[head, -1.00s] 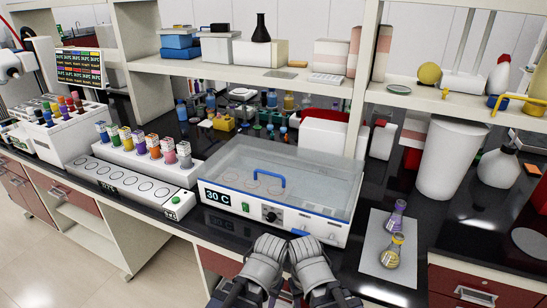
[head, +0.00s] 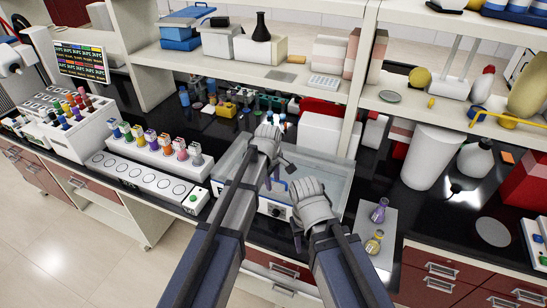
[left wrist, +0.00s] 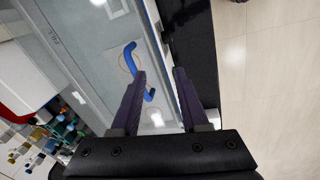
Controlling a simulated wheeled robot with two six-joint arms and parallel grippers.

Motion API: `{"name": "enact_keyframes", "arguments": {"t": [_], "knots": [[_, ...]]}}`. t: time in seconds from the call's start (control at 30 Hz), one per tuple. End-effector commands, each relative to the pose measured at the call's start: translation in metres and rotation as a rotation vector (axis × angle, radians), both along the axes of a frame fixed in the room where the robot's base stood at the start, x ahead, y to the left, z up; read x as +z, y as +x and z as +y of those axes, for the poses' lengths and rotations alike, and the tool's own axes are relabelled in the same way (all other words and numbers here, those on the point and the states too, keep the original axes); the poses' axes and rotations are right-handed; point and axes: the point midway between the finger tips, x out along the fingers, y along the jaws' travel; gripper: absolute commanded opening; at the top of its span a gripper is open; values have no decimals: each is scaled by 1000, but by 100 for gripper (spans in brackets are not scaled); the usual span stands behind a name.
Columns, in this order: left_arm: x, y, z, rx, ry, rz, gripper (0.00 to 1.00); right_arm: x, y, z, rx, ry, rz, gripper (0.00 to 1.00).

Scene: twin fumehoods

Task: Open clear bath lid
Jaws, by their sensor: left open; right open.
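The clear bath (head: 338,182) stands on the black bench, with its see-through lid closed over it. My arms cover part of its left side and front. The lid's blue handle (left wrist: 129,54) shows clearly in the left wrist view. My left gripper (head: 279,172) is open and empty above the lid. In the left wrist view its fingers (left wrist: 159,72) point toward the lid, and the handle appears beside the left-hand finger; contact cannot be told. My right gripper (head: 305,215) is open and empty at the bath's front edge.
A rack of coloured bottles (head: 155,147) and a white strip with round wells (head: 140,180) stand left of the bath. A mat (head: 388,250) with two flasks and a white bin (head: 428,155) are to the right. A shelf (head: 260,73) runs above.

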Motion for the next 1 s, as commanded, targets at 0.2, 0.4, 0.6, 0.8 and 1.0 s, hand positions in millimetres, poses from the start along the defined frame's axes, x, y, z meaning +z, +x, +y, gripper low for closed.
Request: {"name": "enact_keyframes", "arguments": {"t": [0.2, 0.4, 0.6, 0.8, 1.0], "knots": [[40, 33, 5, 182, -46, -18, 45, 39, 0, 0, -3, 1, 1, 50], [43, 38, 6, 224, -58, -22, 45, 42, 0, 0, -3, 1, 1, 50], [38, 38, 6, 223, -57, -22, 45, 37, 0, 0, -2, 1, 0, 50], [23, 41, 5, 222, -57, -21, 45, 22, 0, 0, 4, 0, 0, 50], [-1, 45, 3, 221, -57, -21, 45, -2, 0, 0, 10, 0, 0, 50]]}}
